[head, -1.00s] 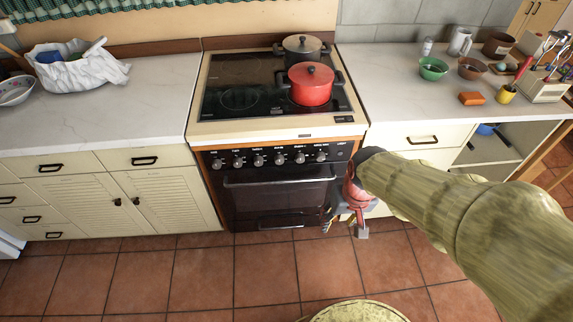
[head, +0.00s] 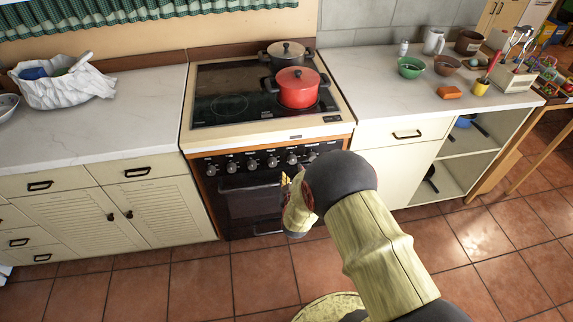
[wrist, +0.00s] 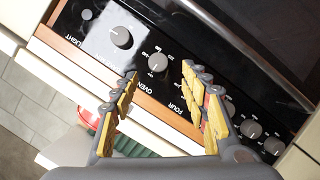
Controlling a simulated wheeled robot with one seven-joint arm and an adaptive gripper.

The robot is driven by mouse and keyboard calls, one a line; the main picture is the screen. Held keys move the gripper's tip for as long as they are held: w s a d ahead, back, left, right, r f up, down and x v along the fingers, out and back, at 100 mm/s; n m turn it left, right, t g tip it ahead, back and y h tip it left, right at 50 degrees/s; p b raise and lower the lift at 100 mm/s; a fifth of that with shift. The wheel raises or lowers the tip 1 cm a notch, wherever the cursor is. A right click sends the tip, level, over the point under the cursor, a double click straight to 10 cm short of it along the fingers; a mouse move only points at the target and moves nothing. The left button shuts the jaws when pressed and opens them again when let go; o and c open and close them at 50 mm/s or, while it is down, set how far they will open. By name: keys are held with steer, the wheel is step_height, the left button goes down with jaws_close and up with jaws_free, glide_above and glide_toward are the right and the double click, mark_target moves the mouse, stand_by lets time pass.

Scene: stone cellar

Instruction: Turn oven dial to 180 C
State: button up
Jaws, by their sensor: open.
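The oven's black control panel (head: 262,163) carries a row of grey dials under the hob. In the wrist view the panel runs diagonally, and a grey dial (wrist: 157,63) with white markings around it shows just beyond and between my fingertips. Lettering that seems to read OVEN is printed near it. The dial's exact setting is too small to read. My gripper (wrist: 160,78) is open, one yellow-padded finger on each side, and appears apart from the dial. In the head view my arm hides most of the gripper and the right end of the panel.
Another dial (wrist: 121,37) sits up and left of the fingers, and several more lie to the right, partly behind the right finger. The oven handle (head: 250,184) runs below the panel.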

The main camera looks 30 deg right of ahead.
mark_target(292, 162)
steer(key=b+x, duration=0.3)
steer(key=x, duration=0.5)
steer(key=shift+r, duration=0.2)
steer(key=shift+c, duration=1.1)
steer(key=c, duration=0.9)
